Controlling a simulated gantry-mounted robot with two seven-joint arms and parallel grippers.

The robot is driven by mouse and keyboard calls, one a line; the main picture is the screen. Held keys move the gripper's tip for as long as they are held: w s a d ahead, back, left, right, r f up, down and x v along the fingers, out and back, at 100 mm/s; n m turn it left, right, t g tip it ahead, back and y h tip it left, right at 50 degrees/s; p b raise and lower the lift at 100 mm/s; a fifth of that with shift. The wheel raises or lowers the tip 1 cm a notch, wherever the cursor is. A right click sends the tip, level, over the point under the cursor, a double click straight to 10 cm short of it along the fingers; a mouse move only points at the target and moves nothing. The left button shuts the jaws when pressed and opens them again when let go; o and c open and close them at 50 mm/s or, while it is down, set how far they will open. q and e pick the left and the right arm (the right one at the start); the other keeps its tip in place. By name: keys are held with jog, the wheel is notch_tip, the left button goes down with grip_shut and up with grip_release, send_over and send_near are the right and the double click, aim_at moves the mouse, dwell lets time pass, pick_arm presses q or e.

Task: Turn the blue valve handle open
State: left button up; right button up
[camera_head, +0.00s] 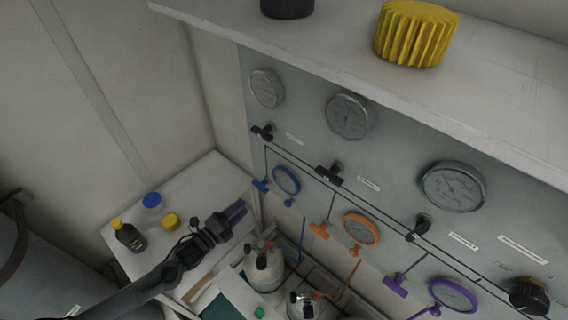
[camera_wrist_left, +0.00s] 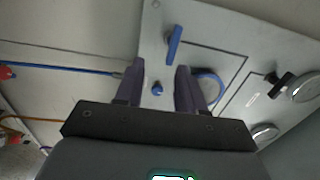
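The blue valve handle (camera_head: 261,186) is a small bar on the grey panel, left of the blue-rimmed gauge (camera_head: 287,180). In the left wrist view the blue handle (camera_wrist_left: 173,44) stands beyond the fingertips, and the blue-rimmed gauge (camera_wrist_left: 211,84) is partly behind the right finger. My left gripper (camera_head: 237,211) is below and left of the handle in the head view, apart from it. In the left wrist view its two dark purple fingers (camera_wrist_left: 160,68) are spread with nothing held; a small blue knob (camera_wrist_left: 157,88) shows through the gap. My right gripper is not in view.
An orange handle (camera_head: 319,230) and purple handle (camera_head: 395,286) sit farther right on the panel. Gas cylinders (camera_head: 264,268) stand below. A dark bottle (camera_head: 129,236) and blue (camera_head: 152,201) and yellow caps are on the bench. A shelf (camera_head: 330,53) overhangs the panel.

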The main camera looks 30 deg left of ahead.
aim_at(260, 185)
pick_arm(q)
jog(key=w, duration=0.3)
jog(key=w+r+p, duration=0.1)
jog(key=w, duration=0.3)
jog(key=w+d+r, duration=0.1)
jog(key=w, duration=0.2)
jog(key=shift+w+p, duration=0.15)
jog(key=shift+p, duration=0.2)
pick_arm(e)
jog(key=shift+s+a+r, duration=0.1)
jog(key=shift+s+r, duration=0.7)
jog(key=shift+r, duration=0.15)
pick_arm(q)
grip_shut()
